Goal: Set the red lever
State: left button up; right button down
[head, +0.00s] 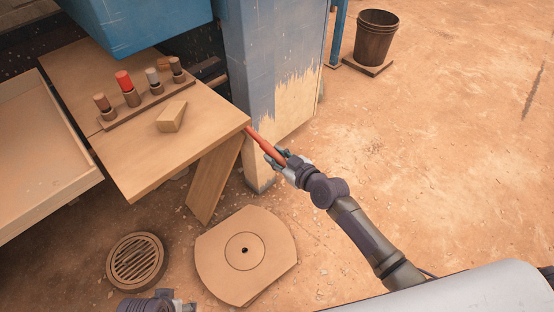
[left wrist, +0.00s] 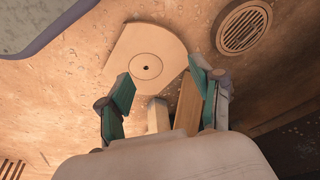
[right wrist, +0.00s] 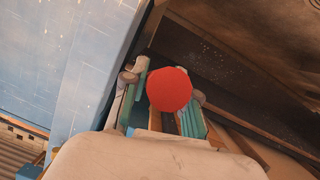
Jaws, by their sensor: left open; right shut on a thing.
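The red lever (head: 264,143) sticks out at the corner of the wooden table, beside the blue post. In the right wrist view its round red end (right wrist: 169,89) fills the space between the fingers. My right gripper (head: 277,156) is shut on the red lever; it also shows in the right wrist view (right wrist: 165,108). How the far end of the lever is mounted is hidden. My left gripper (left wrist: 160,95) is open and empty in the left wrist view, above the floor; only a bit of the left arm shows at the bottom of the head view.
A wooden table (head: 150,185) holds a rack (head: 150,108) of several pegs, one red-topped, and a wooden block (head: 171,117). A blue post (head: 262,60) stands beside it. A floor grate (head: 137,262) and a round-cornered plate (head: 215,262) lie below. A bucket (head: 376,38) stands far back.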

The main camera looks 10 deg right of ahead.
pick_arm(q)
jog(key=b+v, duration=0.2)
jog(key=v, duration=0.6)
jog(key=shift+w+r+t, duration=0.2)
jog(key=shift+r+t, duration=0.1)
jog(key=shift+r, duration=0.2)
pick_arm(e)
jog(key=shift+w+f, duration=0.15)
jog(key=shift+f, duration=0.4)
pick_arm(q)
jog(key=shift+a, duration=0.15)
pick_arm(e)
jog(key=c, duration=1.2)
grip_release()
jog(key=shift+c, duration=0.2)
jog(key=o, duration=0.4)
jog(key=shift+a+f, duration=0.1)
jog(key=shift+f, duration=0.05)
jog(key=shift+c, duration=0.2)
pick_arm(q)
jog(key=shift+f, duration=0.1)
pick_arm(e)
jog(key=v, duration=1.2)
jog(key=shift+f, duration=0.2)
